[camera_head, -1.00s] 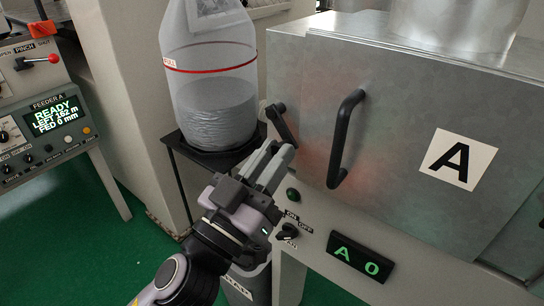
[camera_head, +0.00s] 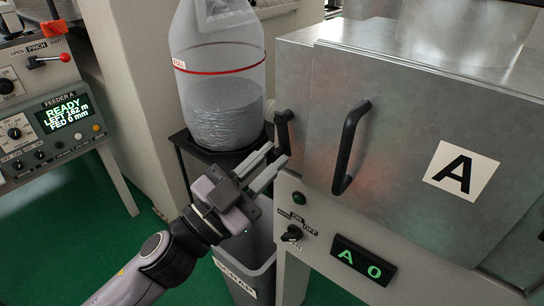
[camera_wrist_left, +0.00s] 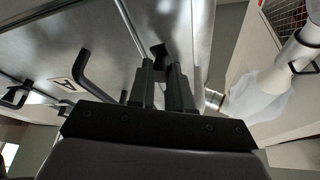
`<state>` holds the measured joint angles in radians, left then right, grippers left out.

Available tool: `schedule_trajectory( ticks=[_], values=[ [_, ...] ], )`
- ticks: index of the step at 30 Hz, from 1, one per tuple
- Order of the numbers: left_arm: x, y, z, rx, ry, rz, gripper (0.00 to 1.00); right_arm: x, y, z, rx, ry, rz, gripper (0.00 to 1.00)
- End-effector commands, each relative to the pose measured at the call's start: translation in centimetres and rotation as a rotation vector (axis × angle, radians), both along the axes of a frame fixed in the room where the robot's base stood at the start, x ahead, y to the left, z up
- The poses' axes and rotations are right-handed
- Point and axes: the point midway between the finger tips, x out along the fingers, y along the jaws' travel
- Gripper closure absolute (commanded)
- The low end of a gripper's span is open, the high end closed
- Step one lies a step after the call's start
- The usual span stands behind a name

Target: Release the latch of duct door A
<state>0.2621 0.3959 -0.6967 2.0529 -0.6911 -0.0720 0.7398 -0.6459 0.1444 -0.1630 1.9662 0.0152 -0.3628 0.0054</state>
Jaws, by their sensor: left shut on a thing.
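Duct door A (camera_head: 400,135) is a grey metal door with a white "A" label (camera_head: 461,167). It looks shut. Its black bar handle (camera_head: 346,150) stands upright near the left side. The black latch (camera_head: 284,128) sits at the door's left edge and hangs nearly upright. My left gripper (camera_head: 274,165) is at the latch's lower end, shut on it. In the left wrist view the two fingers (camera_wrist_left: 162,82) close around the dark latch (camera_wrist_left: 158,50), partly hiding it. The door handle (camera_wrist_left: 92,72) is left of the fingers there. My right gripper is not in view.
A clear container (camera_head: 220,100) with grey contents stands on a black stand left of the latch. A grey scrap bin (camera_head: 247,262) is below my gripper. A switch panel (camera_head: 297,222) and green display (camera_head: 363,262) are under the door. The feeder A console (camera_head: 55,115) is at far left.

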Motion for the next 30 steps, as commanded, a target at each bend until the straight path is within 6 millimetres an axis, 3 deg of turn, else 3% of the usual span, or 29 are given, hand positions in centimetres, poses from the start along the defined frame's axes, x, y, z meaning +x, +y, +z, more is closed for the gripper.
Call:
schedule_trajectory(
  ticks=[11,27,28,30],
  values=[
    [0.61,0.81,0.10,0.141,-0.101,0.002,1.00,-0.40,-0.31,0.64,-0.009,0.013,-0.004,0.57],
    [0.68,0.91,0.03,0.162,-0.119,0.002,1.00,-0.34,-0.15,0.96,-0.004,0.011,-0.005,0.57],
    [0.68,0.91,0.03,0.162,-0.119,0.002,0.75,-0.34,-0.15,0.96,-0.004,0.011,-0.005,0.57],
    [0.68,0.92,0.03,0.162,-0.119,0.002,0.56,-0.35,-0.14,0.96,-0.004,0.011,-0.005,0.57]
  ],
)
